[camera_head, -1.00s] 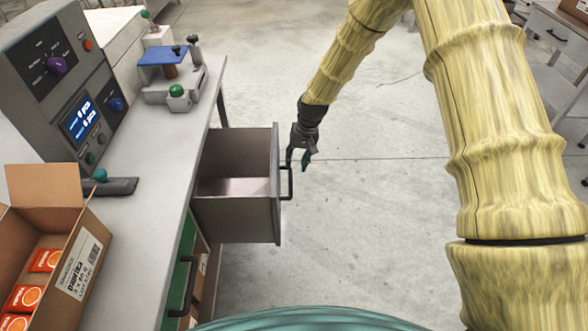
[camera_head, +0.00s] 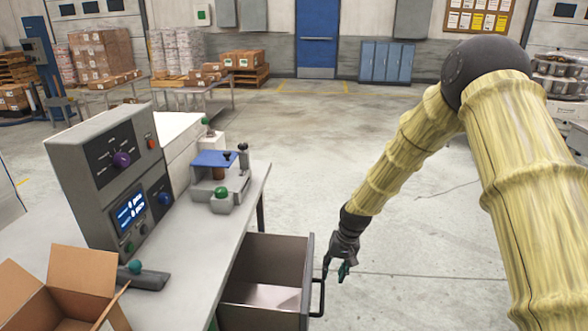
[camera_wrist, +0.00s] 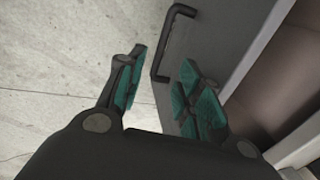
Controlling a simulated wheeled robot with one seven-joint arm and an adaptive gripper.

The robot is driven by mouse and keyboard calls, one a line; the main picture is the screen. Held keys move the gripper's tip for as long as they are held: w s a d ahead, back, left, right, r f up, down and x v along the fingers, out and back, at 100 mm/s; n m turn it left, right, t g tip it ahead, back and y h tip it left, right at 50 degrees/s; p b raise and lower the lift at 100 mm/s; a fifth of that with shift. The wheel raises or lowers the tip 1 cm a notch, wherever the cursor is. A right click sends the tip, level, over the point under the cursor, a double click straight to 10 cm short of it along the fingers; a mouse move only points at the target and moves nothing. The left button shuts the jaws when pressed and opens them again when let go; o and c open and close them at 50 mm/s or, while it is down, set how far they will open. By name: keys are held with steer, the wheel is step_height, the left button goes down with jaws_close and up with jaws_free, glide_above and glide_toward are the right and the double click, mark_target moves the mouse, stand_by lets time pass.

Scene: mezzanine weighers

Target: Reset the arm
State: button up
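My gripper (camera_head: 338,268) hangs from the end of my arm, beside the front of an open drawer, just right of its black handle (camera_head: 318,298). In the wrist view my gripper (camera_wrist: 160,88) has its two teal-padded fingers spread apart with nothing gripped. The handle (camera_wrist: 167,45) shows ahead of and between the fingertips there. The pulled-out drawer (camera_head: 308,275) is grey, and the part of it that I can see inside looks empty. In the head view I cannot clearly tell whether a finger touches the handle.
A grey bench (camera_head: 185,255) stands at the left with a control panel (camera_head: 112,180), a blue-topped device (camera_head: 217,175) and an open cardboard box (camera_head: 75,290). The concrete floor (camera_head: 420,250) right of the drawer is clear. Loaded tables and a blue door (camera_head: 316,35) are far back.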

steer(key=s+d+f, duration=0.1)
steer(key=s+f, duration=1.5)
steer(key=s, duration=0.4)
steer(key=s+d+f+n+h, duration=0.1)
steer(key=s+d, duration=0.1)
steer(key=s, duration=1)
steer(key=s+d+f+h, duration=0.1)
steer(key=s+d+f, duration=0.1)
steer(key=s, duration=1.1)
steer(key=shift+s+n, duration=0.2)
steer(key=shift+n, duration=0.2)
steer(key=shift+w+a, duration=0.1)
